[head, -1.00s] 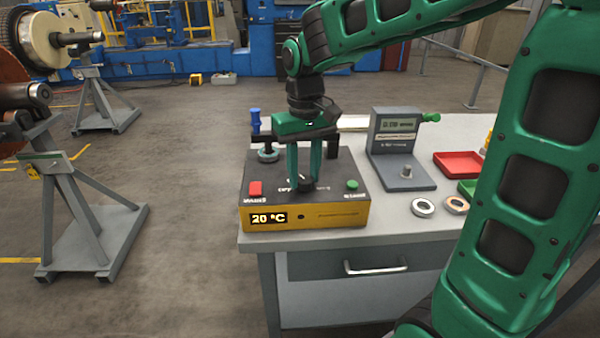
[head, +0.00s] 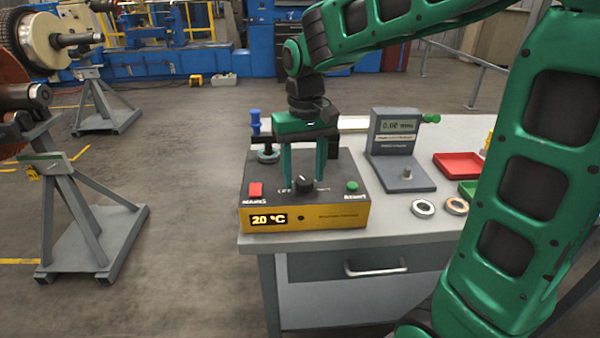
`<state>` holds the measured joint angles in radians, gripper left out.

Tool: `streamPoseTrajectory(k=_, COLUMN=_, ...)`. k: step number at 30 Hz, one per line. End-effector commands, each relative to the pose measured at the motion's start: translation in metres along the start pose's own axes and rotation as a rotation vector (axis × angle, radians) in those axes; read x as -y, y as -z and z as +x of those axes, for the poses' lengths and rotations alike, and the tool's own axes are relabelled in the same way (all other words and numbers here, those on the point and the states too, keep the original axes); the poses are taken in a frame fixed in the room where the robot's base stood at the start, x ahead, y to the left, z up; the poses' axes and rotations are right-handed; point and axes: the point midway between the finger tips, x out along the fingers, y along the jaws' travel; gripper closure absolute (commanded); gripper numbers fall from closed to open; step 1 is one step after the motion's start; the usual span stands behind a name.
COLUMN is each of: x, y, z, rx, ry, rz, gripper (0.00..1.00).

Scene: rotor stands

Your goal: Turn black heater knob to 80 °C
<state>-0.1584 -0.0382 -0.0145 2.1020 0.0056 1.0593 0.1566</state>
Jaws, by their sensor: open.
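The heater (head: 348,217) is a box with a dark top and yellow front, at the front left of the grey bench. Its display (head: 268,220) reads 20 °C. The black knob (head: 304,185) sits on the top near the front edge, with a light pointer mark and faint printing around it. My gripper (head: 303,177) points down over the heater, open, its two green fingers apart on the left and right of the knob. Whether the fingers touch the knob cannot be told.
A red button (head: 255,189) and a green button (head: 352,187) flank the knob. A blue-handled part with a ring (head: 268,155) stands at the heater's back left. A grey gauge (head: 395,145), metal rings (head: 423,208) and a red tray (head: 459,165) are to the right.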

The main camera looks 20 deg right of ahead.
Motion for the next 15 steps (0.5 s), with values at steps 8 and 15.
streamPoseTrajectory(k=8, x=0.0, y=0.0, z=-0.016, rx=-0.001, ry=0.0, rz=-0.001, gripper=0.49)
streamPoseTrajectory(k=15, x=0.0, y=0.001, z=-0.06, rx=-0.001, ry=0.0, rz=-0.001, gripper=0.49)
